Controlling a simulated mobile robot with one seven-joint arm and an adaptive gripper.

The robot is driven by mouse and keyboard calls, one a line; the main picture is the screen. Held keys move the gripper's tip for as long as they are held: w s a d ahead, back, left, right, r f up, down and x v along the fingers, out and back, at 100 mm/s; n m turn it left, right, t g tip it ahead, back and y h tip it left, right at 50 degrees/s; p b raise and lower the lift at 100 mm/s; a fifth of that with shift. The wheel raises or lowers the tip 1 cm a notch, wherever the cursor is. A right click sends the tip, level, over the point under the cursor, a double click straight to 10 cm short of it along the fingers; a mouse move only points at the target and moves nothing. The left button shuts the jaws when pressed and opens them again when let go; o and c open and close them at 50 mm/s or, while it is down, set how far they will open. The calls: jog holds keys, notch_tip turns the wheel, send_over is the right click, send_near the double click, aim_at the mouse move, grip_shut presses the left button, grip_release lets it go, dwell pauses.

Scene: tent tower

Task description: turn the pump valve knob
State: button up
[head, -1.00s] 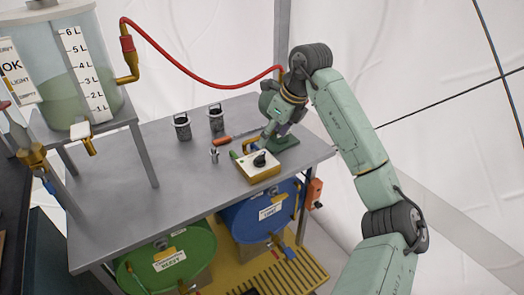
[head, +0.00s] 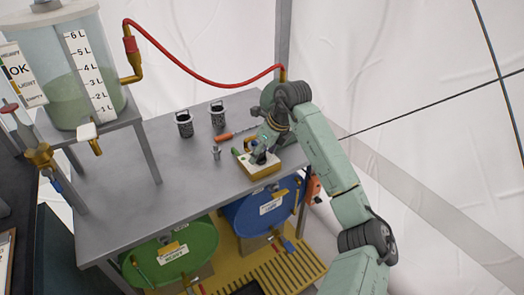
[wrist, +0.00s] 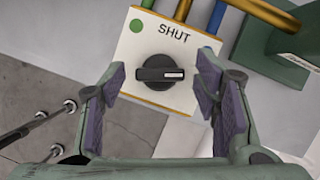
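The pump valve box (head: 264,171) is a white and yellow block near the right front edge of the grey table. In the wrist view its top plate (wrist: 150,40) reads "SHUT" beside a green dot. The round black knob (wrist: 160,73) sits in the plate's middle, its bar lying left to right. My gripper (wrist: 160,80) is open, with one purple-padded finger on each side of the knob and apart from it.
A green pump base (wrist: 280,50) with pipes stands close beside the box. Two dark mesh cups (head: 201,119), an orange-handled tool (head: 224,137) and a small metal piece (head: 216,153) lie farther left. A tank (head: 75,70) with a red hose stands at the left.

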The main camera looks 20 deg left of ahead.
jog(key=c, duration=1)
jog(key=shift+c, duration=0.2)
jog(key=shift+n+b, duration=0.3)
jog(key=shift+b, duration=0.1)
jog(key=shift+w+n+g+b, duration=0.15)
jog(key=shift+n+g+b, duration=0.35)
jog(key=shift+n+b, duration=0.4)
jog(key=n+g+b, duration=0.1)
jog(key=n, duration=0.1)
jog(key=shift+n, duration=0.4)
jog(key=n+g, duration=0.1)
jog(key=n, duration=0.2)
jog(key=shift+w+r, duration=0.1)
jog(key=shift+a+n+g+h, duration=0.1)
jog(key=shift+n+g+h, duration=0.4)
jog(key=shift+n, duration=1.2)
